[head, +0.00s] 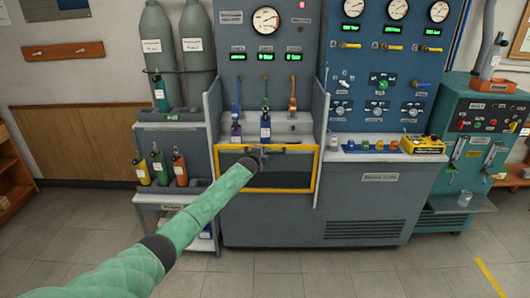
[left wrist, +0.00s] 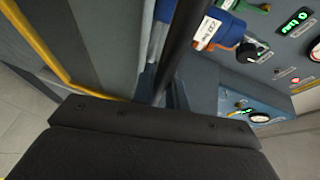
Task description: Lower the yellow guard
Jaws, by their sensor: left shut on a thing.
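The yellow guard (head: 219,170) is a rectangular yellow frame with a dark lower panel, low on the front of the middle grey test station. Its top edge is just below the small bottles on the station's shelf. My left gripper (head: 260,152) is at the middle of its top edge, shut on the guard's dark handle bar (left wrist: 183,45). My forearm covers part of the frame. In the left wrist view, a yellow edge of the guard (left wrist: 42,45) shows at upper left, and the gripper's fingertips are not clear. My right gripper is not in view.
Side panels (head: 320,140) flank the opening. A rack with small coloured cylinders (head: 160,168) stands left. A blue gauge panel (head: 380,75) and yellow device (head: 424,145) are right. The front floor is clear.

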